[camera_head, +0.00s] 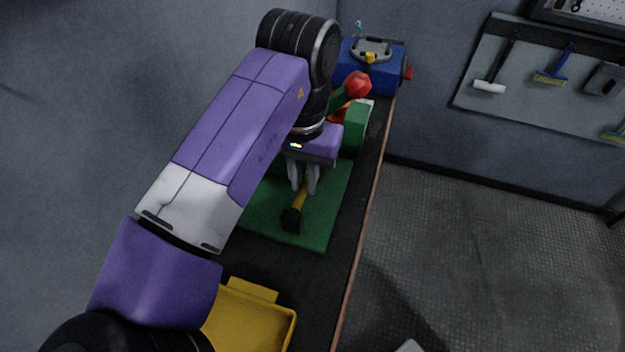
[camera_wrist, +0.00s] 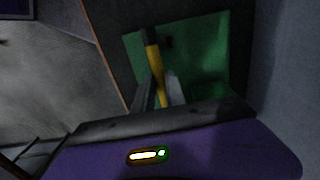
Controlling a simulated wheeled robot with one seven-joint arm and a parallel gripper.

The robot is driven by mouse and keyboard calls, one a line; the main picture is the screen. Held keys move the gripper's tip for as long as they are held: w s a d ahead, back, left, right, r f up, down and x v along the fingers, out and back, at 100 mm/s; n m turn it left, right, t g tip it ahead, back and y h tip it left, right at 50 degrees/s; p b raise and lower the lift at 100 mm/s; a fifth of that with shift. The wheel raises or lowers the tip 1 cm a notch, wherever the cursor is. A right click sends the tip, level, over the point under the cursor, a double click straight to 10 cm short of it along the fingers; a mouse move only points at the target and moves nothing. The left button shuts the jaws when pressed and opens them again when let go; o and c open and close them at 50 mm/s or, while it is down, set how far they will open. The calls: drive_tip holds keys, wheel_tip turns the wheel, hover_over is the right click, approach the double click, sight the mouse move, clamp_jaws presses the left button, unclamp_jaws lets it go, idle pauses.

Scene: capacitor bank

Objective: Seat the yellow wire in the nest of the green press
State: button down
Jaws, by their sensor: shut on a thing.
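My gripper (camera_head: 303,188) is shut on the yellow wire (camera_head: 301,200), a short yellow piece with a thick black end (camera_head: 291,218). The fingers point down over the flat green plate of the green press (camera_head: 330,205). In the wrist view the yellow wire (camera_wrist: 155,65) stands between the two fingers (camera_wrist: 160,88), with its dark end at the top and the green plate behind it. The green body (camera_head: 356,128) and a red knob (camera_head: 357,85) show behind my wrist. The nest is hidden by my arm and gripper. I cannot tell whether the wire touches the plate.
A blue device (camera_head: 352,75) with a grey ring and a small yellow part stands at the bench's far end. A yellow tray (camera_head: 250,318) lies at the near end. The dark bench (camera_head: 345,250) is narrow, with its edge to the right. Brushes hang on the wall.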

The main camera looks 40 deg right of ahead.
drive_tip(key=shift+w+a+f+b, duration=0.2)
drive_tip(key=shift+w+f+b, duration=0.05)
drive_tip(key=shift+f+b, duration=0.4)
drive_tip(key=shift+w+a+f+b, duration=0.15)
drive_tip(key=shift+w+f+b, duration=0.1)
drive_tip(key=shift+f+b, duration=0.4)
drive_tip(key=shift+f, duration=0.2)
drive_tip(key=c, duration=1.3)
unclamp_jaws()
wheel_tip(320, 180, up, 8)
drive_tip(key=shift+s+f, duration=0.1)
